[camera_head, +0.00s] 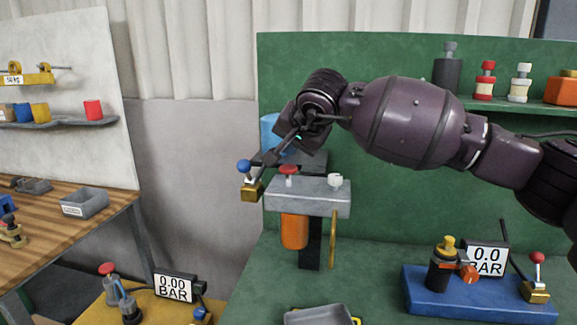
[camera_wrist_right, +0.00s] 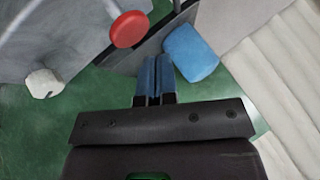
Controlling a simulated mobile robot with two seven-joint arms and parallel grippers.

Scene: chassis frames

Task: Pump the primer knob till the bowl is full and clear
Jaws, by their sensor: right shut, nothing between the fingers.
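The filter unit has a grey block (camera_head: 318,197) with a red mushroom knob (camera_head: 288,170) and a white knob (camera_head: 335,180) on top. An orange bowl (camera_head: 294,232) hangs under it; I cannot make out its fill or clarity. In the right wrist view, the red knob (camera_wrist_right: 129,29) and the white knob (camera_wrist_right: 44,83) show again. My right gripper (camera_wrist_right: 156,62) is shut and empty, its blue fingertips beside the red knob and apparently apart from it. In the head view the right hand is above the block's left end. My left gripper is not in view.
A blue cylinder (camera_head: 270,131) stands behind the block. A blue ball (camera_head: 243,166) and a brass piece (camera_head: 252,190) are at its left end. A grey tray (camera_head: 320,317) lies below in front. A blue base (camera_head: 475,300) with a gauge (camera_head: 487,258) stands at right.

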